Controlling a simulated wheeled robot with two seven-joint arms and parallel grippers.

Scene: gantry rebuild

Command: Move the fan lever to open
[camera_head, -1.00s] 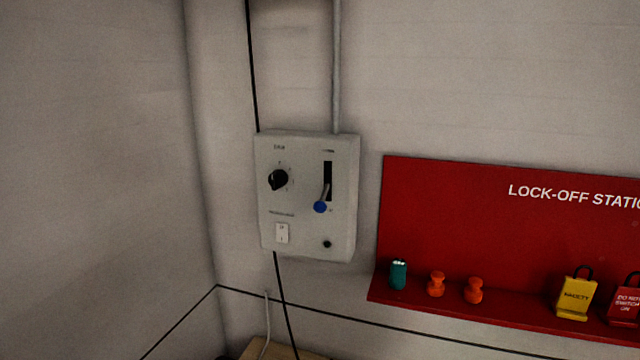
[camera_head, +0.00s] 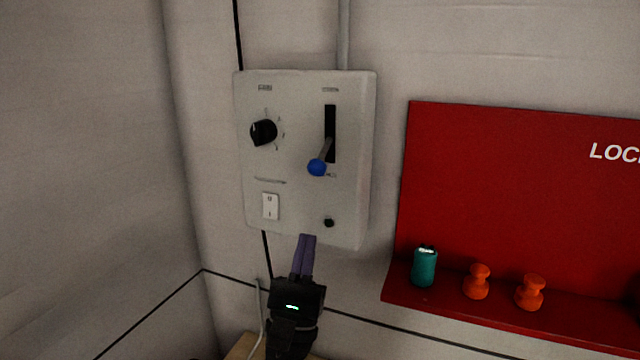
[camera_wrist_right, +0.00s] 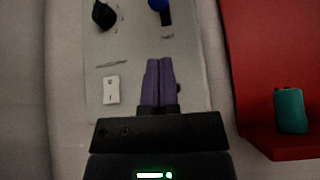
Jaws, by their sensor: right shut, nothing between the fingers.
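The fan lever (camera_head: 317,166) has a blue ball knob on a short grey stem. It sits at the lower end of a vertical black slot on the right side of a grey control box (camera_head: 350,205). My right gripper (camera_head: 307,238) is shut and empty, its purple fingers pointing up by the box's bottom edge, below the lever and apart from it. In the right wrist view the shut fingers (camera_wrist_right: 158,62) lie over the box's face, and the blue knob (camera_wrist_right: 158,4) is cut off at the top edge. My left gripper is not in view.
The box also carries a black rotary knob (camera_head: 263,132), a white rocker switch (camera_head: 270,206) and a small black button (camera_head: 328,222). To the right is a red lock-off board (camera_head: 500,190) with a ledge holding a teal cylinder (camera_head: 424,268) and orange pieces (camera_head: 477,282).

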